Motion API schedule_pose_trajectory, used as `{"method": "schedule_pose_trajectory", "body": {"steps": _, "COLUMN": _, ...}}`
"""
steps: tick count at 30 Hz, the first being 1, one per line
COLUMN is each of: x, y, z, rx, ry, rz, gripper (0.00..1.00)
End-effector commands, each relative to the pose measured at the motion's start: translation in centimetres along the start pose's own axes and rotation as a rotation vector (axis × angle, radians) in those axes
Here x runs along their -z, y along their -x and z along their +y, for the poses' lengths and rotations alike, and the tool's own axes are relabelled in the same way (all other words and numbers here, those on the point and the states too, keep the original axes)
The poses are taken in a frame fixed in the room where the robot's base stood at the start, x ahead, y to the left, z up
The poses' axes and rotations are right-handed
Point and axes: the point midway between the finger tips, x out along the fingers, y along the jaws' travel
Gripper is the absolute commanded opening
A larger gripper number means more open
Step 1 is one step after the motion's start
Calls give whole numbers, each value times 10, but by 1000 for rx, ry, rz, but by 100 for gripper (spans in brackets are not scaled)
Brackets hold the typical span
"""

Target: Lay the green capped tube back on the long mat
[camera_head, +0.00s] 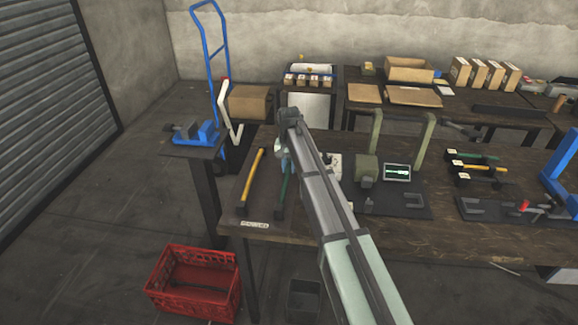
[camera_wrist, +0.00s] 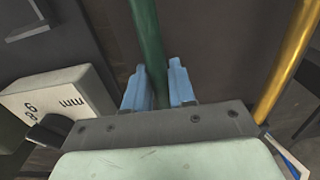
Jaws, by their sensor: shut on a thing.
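The green capped tube (camera_head: 284,190) has a dark end cap and runs front to back over the long dark mat (camera_head: 263,205), on the left end of the workbench. My gripper (camera_head: 284,157) is above the bench with its blue fingers around the tube. In the wrist view, the green tube (camera_wrist: 150,45) passes between the two blue fingertips (camera_wrist: 158,88), which are shut on it. I cannot tell whether the tube touches the mat. A yellow capped tube (camera_head: 251,178) lies to its left on the mat, and it also shows in the wrist view (camera_wrist: 290,60).
A white block with mm markings (camera_wrist: 55,105) is close to my gripper. A green press (camera_head: 366,168) and a small display (camera_head: 397,172) stand to the right. More capped tubes (camera_head: 480,168) lie further right. A red crate (camera_head: 195,285) is on the floor.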

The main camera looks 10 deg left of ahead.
Motion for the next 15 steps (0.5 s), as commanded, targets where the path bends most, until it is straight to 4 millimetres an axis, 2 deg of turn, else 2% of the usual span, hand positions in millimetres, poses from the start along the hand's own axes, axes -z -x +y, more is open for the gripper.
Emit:
{"method": "schedule_pose_trajectory", "body": {"steps": 3, "x": 0, "y": -2, "z": 0, "rx": 0, "ry": 0, "rz": 0, "gripper": 0}}
{"method": "schedule_pose_trajectory", "body": {"steps": 4, "x": 0, "y": -2, "z": 0, "rx": 0, "ry": 0, "rz": 0, "gripper": 27}}
{"method": "schedule_pose_trajectory", "body": {"steps": 12, "x": 0, "y": -2, "z": 0, "rx": 0, "ry": 0, "rz": 0, "gripper": 53}}
{"method": "schedule_pose_trajectory", "body": {"steps": 15, "x": 0, "y": -2, "z": 0, "rx": 0, "ry": 0, "rz": 0, "gripper": 54}}
